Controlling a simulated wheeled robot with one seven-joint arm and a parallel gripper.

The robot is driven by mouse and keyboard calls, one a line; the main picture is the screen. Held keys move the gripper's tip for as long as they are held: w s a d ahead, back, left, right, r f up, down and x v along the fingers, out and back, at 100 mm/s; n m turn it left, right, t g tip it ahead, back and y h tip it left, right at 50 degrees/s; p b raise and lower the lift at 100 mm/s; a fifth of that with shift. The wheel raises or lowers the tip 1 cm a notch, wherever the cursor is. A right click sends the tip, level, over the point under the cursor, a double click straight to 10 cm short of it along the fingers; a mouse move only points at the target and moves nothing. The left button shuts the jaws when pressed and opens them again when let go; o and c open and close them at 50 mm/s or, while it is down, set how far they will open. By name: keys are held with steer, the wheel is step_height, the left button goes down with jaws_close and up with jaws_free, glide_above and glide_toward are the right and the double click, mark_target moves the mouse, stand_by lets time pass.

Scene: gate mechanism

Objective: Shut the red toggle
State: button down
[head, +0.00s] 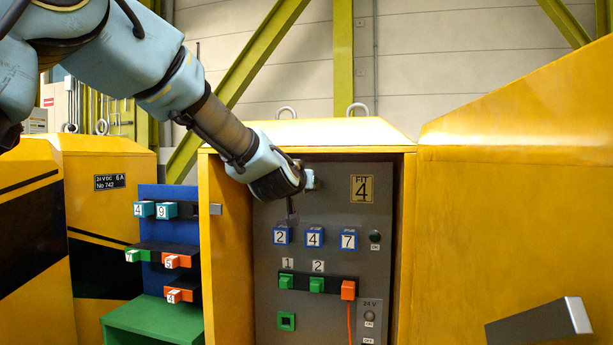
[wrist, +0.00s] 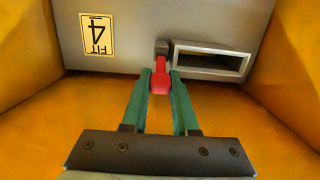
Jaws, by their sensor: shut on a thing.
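The red toggle (wrist: 160,83) shows in the wrist view, low on its grey mount against the grey panel (wrist: 120,50). My gripper (wrist: 162,74) has its two green fingers on either side of the toggle's red end, closed on it. In the head view the end of my arm (head: 275,178) is at the upper left of the grey panel (head: 335,210). It hides the toggle there, and the fingers cannot be made out.
A metal-framed slot (wrist: 210,60) is right of the toggle in the wrist view. A yellow "FIT 4" plate (head: 362,188) is nearby. Yellow cabinet walls (head: 227,240) flank the panel. Numbered blue blocks (head: 314,237) and an orange block (head: 348,290) sit lower down.

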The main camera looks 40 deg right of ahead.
stand_by(0.3)
steer(key=c, duration=0.7)
jaws_free()
steer(key=b+v, duration=0.4)
steer(key=v, duration=0.6)
steer(key=shift+s+a, duration=0.2)
steer(key=shift+a, duration=0.15)
